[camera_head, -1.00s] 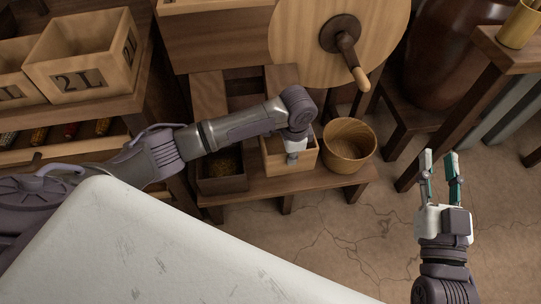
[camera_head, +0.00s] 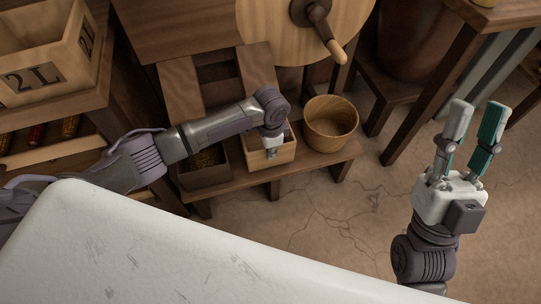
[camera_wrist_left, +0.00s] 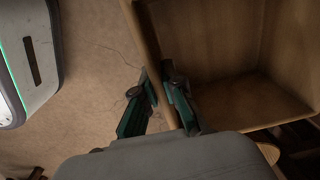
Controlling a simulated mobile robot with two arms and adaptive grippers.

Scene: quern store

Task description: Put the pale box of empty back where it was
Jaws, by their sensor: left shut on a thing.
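The pale box (camera_head: 287,156) is a small open wooden box on a low bench, between a dark box and a round wooden tub. My left gripper (camera_head: 271,150) reaches over it and is shut on its near wall. In the left wrist view the fingers (camera_wrist_left: 159,95) straddle the wall of the pale box (camera_wrist_left: 225,100), whose visible inside is empty. Whether its base touches the bench is hard to tell. My right gripper (camera_head: 477,125) is open and empty, out over the floor at the right.
The dark box (camera_head: 209,177) holds something grainy. The round tub (camera_head: 331,125) stands close on the pale box's right. The low bench (camera_head: 314,166) has a narrow bare front strip. A crank wheel (camera_head: 275,25) is behind.

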